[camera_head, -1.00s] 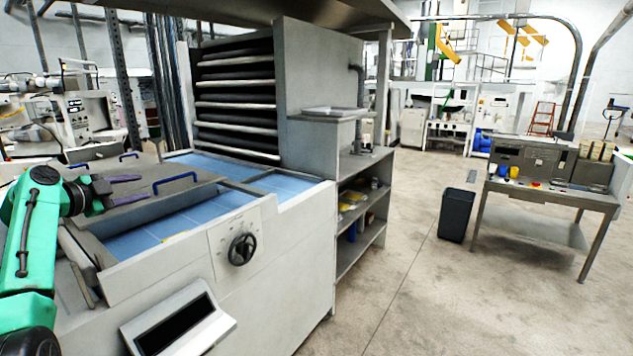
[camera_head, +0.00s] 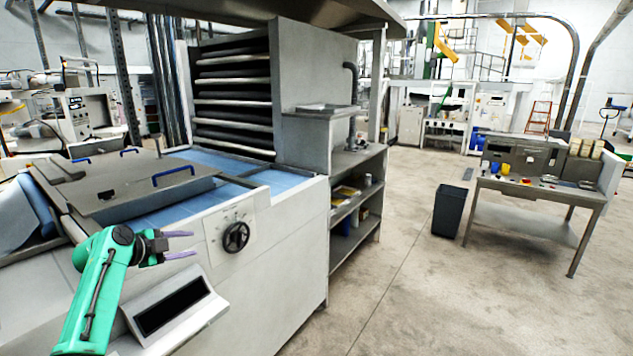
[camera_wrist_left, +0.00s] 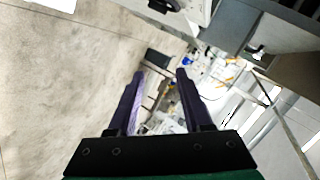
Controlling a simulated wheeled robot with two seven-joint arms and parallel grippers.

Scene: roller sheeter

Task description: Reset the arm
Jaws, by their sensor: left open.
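My green left arm comes in from the lower left in the head view. Its left gripper (camera_head: 180,245) is open and empty, with two purple fingers pointing right. My right gripper is not in view.
A metal lid with blue handles (camera_head: 185,175) lies on the sheeter's blue bed. Beside the sheeter is an open shelf (camera_head: 345,235). A black bin (camera_head: 450,211) and a metal worktable (camera_head: 545,193) stand at the right. The floor between is clear.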

